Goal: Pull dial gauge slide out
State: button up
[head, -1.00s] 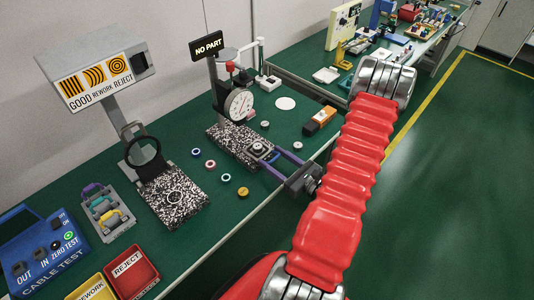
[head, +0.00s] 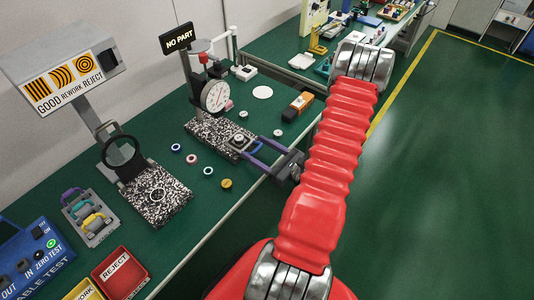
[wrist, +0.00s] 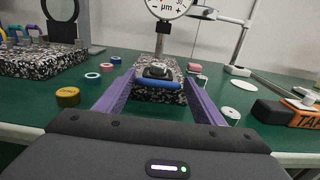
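The dial gauge (head: 215,96) stands on a speckled granite base (head: 207,132) with its round white dial facing out; part of the dial also shows in the wrist view (wrist: 168,8). The slide's blue handle bar (wrist: 158,84) sticks out at the front of the base, with a small dark round seat (wrist: 157,72) behind it. My gripper (head: 252,147) reaches in from the right at handle height. In the wrist view its purple fingers (wrist: 160,78) lie either side of the blue handle, which nearly fills the gap. Whether they press on its ends is unclear.
A NO PART sign (head: 177,38) stands above the gauge. An orange and black box (head: 297,106) is to the right, a magnifier stand (head: 121,151) to the left. The floor beyond the bench edge is clear.

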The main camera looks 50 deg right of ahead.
jog(key=s, duration=1.3)
jog(key=shift+s+d, duration=0.2)
jog(key=shift+s, duration=0.2)
jog(key=shift+f, duration=0.15)
dwell(0.4)
